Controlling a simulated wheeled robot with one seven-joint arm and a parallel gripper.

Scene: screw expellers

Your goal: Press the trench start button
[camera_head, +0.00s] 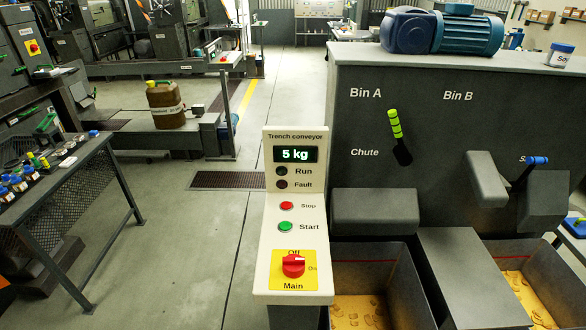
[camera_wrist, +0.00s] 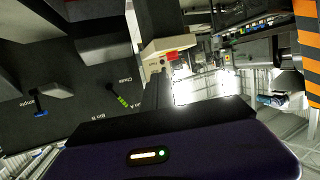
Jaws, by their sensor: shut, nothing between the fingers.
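The trench conveyor panel (camera_head: 267,213) is a cream-coloured post in the middle of the head view. Its round green Start button (camera_head: 285,226) is below the red Stop button (camera_head: 286,205). Below them is a red Main rotary switch (camera_head: 293,266) on a yellow plate. The display (camera_head: 295,155) reads 5 kg, and the Run lamp (camera_head: 282,171) and Fault lamp (camera_head: 282,184) look dark. In the wrist view, my gripper (camera_wrist: 158,88) is shut and empty, and the panel (camera_wrist: 150,47) appears beyond it. The Start button cannot be made out there. My gripper is not in the head view.
A dark machine (camera_head: 440,125) with Bin A and Bin B labels stands right of the panel. Its chute lever (camera_head: 399,135) has a green-yellow grip. Open bins (camera_head: 405,285) sit below. A bench (camera_head: 60,185) stands at left, with clear floor (camera_head: 200,245) between.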

